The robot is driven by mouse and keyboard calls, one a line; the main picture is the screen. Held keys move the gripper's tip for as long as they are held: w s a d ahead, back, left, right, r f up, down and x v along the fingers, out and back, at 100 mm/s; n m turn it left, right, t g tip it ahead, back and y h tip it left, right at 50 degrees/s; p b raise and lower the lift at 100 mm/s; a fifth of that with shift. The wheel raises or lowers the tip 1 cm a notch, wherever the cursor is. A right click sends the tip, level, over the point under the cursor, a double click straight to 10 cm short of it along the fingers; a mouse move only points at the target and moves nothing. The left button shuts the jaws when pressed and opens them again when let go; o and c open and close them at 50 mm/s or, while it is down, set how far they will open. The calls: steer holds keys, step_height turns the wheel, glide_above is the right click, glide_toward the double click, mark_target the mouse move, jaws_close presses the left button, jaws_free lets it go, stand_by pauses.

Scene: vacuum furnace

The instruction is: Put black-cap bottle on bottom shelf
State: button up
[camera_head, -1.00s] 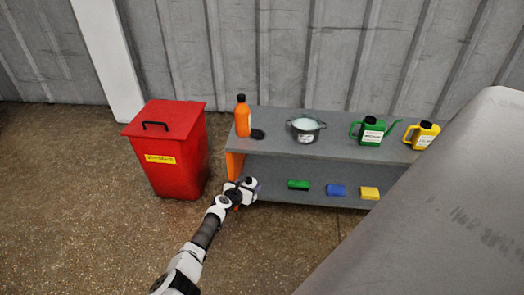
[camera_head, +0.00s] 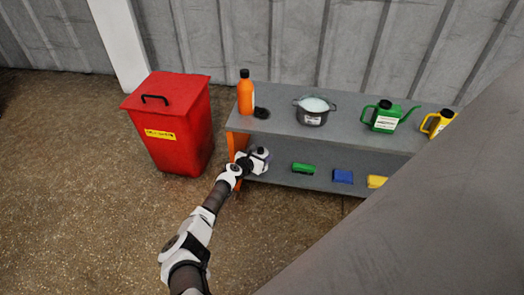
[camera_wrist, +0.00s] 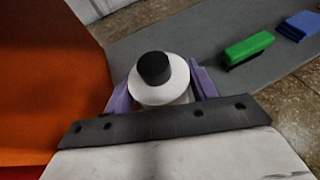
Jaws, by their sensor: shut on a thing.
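In the wrist view my gripper (camera_wrist: 160,92) is shut on a white bottle with a black cap (camera_wrist: 154,69), one purple finger on each side. The bottle appears upright, seen from above, over the grey bottom shelf (camera_wrist: 128,48). I cannot tell whether its base touches the shelf. In the head view my gripper (camera_head: 256,160) is at the left end of the bottom shelf (camera_head: 325,181), under the top shelf's front edge. The bottle (camera_head: 261,153) shows there only as a small light shape with a dark top.
An orange side panel (camera_wrist: 45,75) stands close left of my gripper. A green brush-like block (camera_wrist: 249,47) and a blue block (camera_wrist: 300,25) lie to the right. An orange bottle (camera_head: 245,93) and pot (camera_head: 313,110) stand above. A red bin (camera_head: 172,120) is left.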

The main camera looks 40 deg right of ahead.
step_height(320, 180, down, 3)
steer(key=shift+r+b, duration=0.2)
steer(key=shift+b, duration=0.5)
steer(key=shift+r, duration=0.15)
steer(key=o, duration=1.3)
steer(key=shift+f, duration=0.2)
